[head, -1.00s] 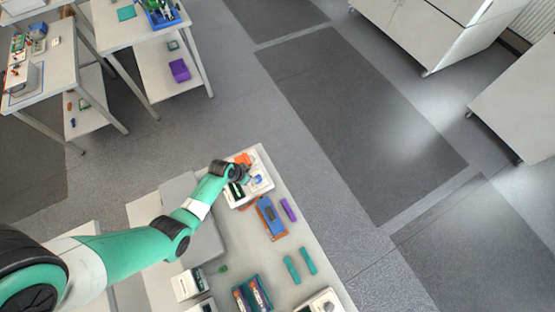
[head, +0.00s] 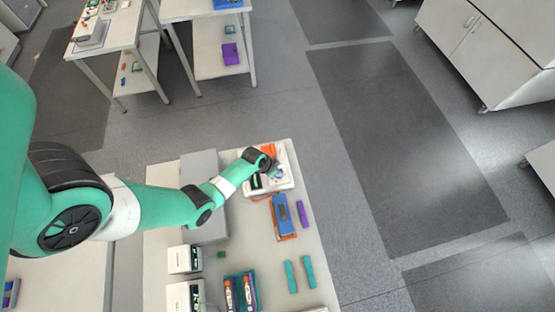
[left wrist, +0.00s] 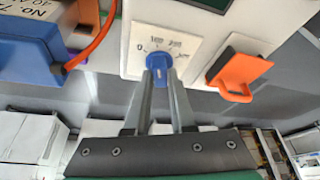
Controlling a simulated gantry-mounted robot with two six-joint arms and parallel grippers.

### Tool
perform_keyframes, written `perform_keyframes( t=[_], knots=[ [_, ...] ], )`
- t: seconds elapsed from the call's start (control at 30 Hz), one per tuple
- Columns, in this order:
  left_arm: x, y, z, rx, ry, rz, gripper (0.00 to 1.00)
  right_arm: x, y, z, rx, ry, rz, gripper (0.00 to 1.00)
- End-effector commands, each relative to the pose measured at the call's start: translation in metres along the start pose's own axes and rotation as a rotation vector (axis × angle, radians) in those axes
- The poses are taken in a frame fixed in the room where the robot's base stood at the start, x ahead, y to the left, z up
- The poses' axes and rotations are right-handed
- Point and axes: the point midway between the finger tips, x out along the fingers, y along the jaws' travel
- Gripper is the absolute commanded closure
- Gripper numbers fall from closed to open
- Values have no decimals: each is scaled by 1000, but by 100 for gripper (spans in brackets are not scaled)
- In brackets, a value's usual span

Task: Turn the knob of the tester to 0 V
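The tester (head: 284,184) is a pale box at the far end of the bench in the head view. Its blue knob (left wrist: 159,63) shows in the left wrist view on a white dial plate (left wrist: 133,66) marked 0 at left, then 100, 200 and a partly hidden mark at right. My left gripper (left wrist: 161,78) has one finger on each side of the knob and appears closed on it. The fingers hide part of the knob, and I cannot tell exactly where it points. In the head view my left gripper (head: 270,165) is at the tester, its fingers hardly visible. My right gripper is not in view.
An orange switch cover (left wrist: 240,72) is right of the dial. A blue device (left wrist: 28,48) with an orange cable (left wrist: 93,45) is at left. On the bench (head: 243,255) lie a blue meter (head: 282,214), a purple block (head: 302,213) and teal bars (head: 291,277).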

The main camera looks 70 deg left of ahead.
Motion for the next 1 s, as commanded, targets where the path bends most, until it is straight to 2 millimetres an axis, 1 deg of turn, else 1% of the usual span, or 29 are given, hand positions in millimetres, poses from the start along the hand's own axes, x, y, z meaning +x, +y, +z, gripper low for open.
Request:
perform_keyframes(
  t=[0.03, 0.07, 0.37, 0.57, 0.77, 1.0],
  knots=[
    [0, 0, 0, 0, 0, 0, 96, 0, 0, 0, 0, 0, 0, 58],
    [0, 0, 0, 0, 0, 0, 100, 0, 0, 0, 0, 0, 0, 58],
    [0, 0, 0, -2, 0, -2, 100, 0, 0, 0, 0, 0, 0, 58],
    [0, 1, 0, -38, 1, -16, 100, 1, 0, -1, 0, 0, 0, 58],
    [0, 2, 0, -134, 0, -56, 100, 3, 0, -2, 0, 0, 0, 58],
    [0, 3, -1, -306, 2, -129, 100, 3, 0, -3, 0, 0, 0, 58]
  ],
)
